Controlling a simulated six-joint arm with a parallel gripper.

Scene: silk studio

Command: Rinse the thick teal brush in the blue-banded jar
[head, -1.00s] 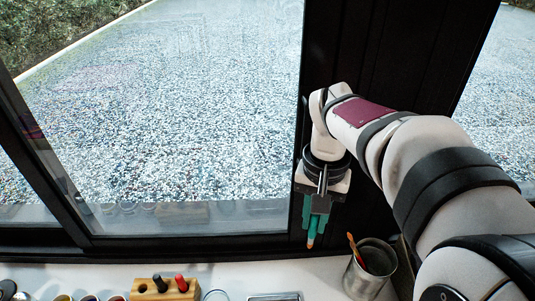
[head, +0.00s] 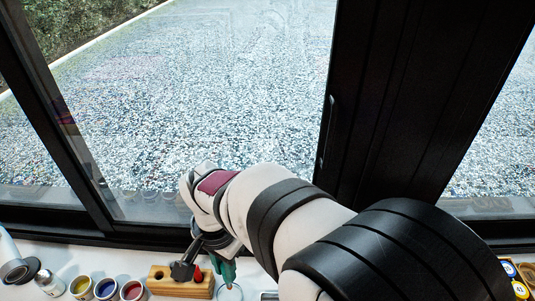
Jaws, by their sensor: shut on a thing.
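My gripper (head: 213,242) is shut on the thick teal brush (head: 228,271). The brush hangs tip down, its lighter tip at the lower end. Below it at the bottom edge is the pale round rim of a clear jar (head: 231,293). The brush tip overlaps the rim in the picture; I cannot tell whether it is inside or above the opening. The jar's body is cut off, so no blue band shows.
A wooden block (head: 163,287) with dark and red-handled tools stands close left of the brush. Several small paint pots (head: 106,289) stand further left. My arm covers the counter to the right. Coloured round items (head: 520,289) lie at the far right.

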